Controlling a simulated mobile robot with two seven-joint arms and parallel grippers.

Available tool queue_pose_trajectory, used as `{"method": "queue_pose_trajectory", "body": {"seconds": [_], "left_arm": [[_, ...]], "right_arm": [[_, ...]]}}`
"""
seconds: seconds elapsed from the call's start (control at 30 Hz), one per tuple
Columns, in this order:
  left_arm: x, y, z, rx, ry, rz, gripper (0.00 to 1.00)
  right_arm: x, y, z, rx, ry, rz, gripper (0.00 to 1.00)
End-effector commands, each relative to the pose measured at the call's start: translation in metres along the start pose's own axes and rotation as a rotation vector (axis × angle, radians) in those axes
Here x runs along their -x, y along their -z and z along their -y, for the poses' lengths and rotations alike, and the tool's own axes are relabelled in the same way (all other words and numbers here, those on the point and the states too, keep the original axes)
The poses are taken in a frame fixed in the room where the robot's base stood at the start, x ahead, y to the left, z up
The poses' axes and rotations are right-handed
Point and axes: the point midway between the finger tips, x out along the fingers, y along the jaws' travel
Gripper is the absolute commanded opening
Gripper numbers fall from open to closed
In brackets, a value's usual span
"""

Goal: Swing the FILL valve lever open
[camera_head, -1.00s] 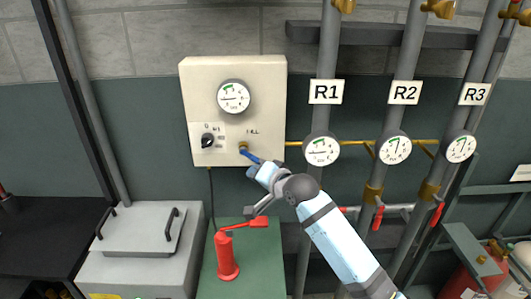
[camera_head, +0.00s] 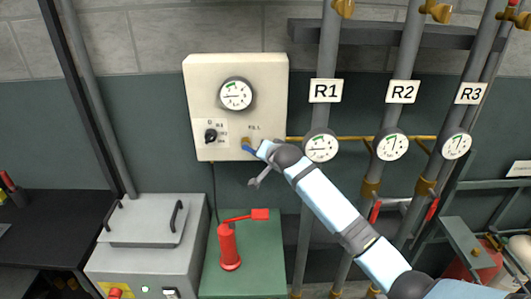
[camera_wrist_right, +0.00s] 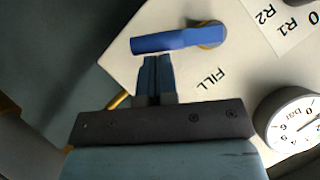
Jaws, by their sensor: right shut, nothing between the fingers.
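The blue FILL valve lever (camera_head: 249,150) sticks out from its brass pivot at the lower right of the cream panel (camera_head: 268,90). In the head view it slants down to the right, its far end close to my gripper. In the right wrist view the lever (camera_wrist_right: 165,42) lies across the top, with the brass pivot (camera_wrist_right: 212,33) at its right end. My right gripper (camera_wrist_right: 157,62) is shut and empty. Its fingertips are just beside the lever; I cannot tell whether they touch. In the head view the right gripper (camera_head: 262,150) partly covers the lever's end. My left gripper is not in view.
The panel also carries a gauge (camera_head: 236,94) and a black selector knob (camera_head: 211,135). The R1 gauge (camera_head: 321,146) and its pipe stand close right of my gripper. A red hand pump (camera_head: 229,246) stands on the green stand below. A grey lidded box (camera_head: 150,235) is at left.

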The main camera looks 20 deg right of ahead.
Motion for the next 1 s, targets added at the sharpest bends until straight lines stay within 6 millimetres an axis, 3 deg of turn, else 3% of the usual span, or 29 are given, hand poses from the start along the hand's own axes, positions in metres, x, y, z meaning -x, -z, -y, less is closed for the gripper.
{"method": "queue_pose_trajectory", "body": {"seconds": [1.0], "left_arm": [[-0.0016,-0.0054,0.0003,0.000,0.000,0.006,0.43]], "right_arm": [[-0.0067,-0.0051,-0.0032,-0.081,0.053,0.001,0.00]]}}
